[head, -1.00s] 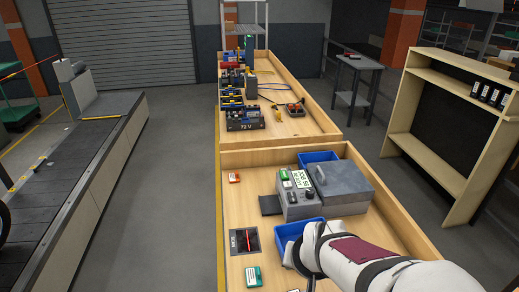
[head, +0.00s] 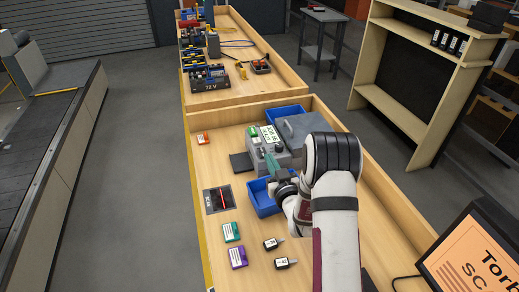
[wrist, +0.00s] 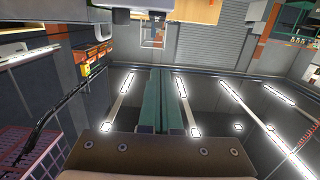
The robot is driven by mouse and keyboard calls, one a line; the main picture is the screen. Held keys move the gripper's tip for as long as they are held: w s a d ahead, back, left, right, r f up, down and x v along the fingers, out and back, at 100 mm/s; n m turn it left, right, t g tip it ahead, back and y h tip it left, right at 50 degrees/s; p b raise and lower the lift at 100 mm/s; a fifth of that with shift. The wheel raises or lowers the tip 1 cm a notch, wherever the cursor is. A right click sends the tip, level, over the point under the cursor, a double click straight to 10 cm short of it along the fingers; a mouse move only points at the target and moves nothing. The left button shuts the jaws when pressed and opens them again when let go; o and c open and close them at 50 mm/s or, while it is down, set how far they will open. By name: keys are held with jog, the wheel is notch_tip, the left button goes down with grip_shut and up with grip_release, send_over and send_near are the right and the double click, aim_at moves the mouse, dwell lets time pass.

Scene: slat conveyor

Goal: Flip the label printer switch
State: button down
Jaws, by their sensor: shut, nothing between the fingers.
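The label printer (head: 265,137) is a grey box with a lit display and a small green part (head: 252,131) on its panel. It stands in the wooden-sided bench tray. My gripper (head: 269,158) has teal fingers and is shut and empty. In the head view its fingertips overlap the front of the printer; I cannot tell whether they touch it. My arm and gripper hide part of the printer, and I cannot make out the switch. In the wrist view the fingers (wrist: 160,70) lie together, with a grey block at the top edge that I cannot identify for certain.
A blue bin (head: 262,200) stands beside the printer and another blue bin (head: 285,114) behind it. A dark mat with a red pen-like item (head: 218,200), green and purple boxes (head: 238,258) and two small dark bottles (head: 274,243) lie on the bench. A screen (head: 475,255) stands at lower right.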

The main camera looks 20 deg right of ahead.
send_over(259, 153)
jog(key=s, duration=0.1)
jog(key=shift+f, duration=0.55)
notch_tip(259, 153, down, 3)
jog(key=shift+w+r, duration=0.1)
jog(key=shift+r, duration=0.1)
jog(key=shift+w+f, duration=0.1)
jog(key=shift+f, duration=0.4)
jog(key=shift+w+f+g, duration=0.3)
jog(key=shift+w+g, duration=0.05)
jog(key=shift+g, duration=0.45)
jog(key=shift+s+d+r, duration=0.1)
jog(key=shift+r, duration=2.15)
jog(key=r+v, duration=0.1)
jog(key=v, duration=0.7)
jog(key=shift+s+r, duration=0.25)
jog(key=shift+r, duration=0.15)
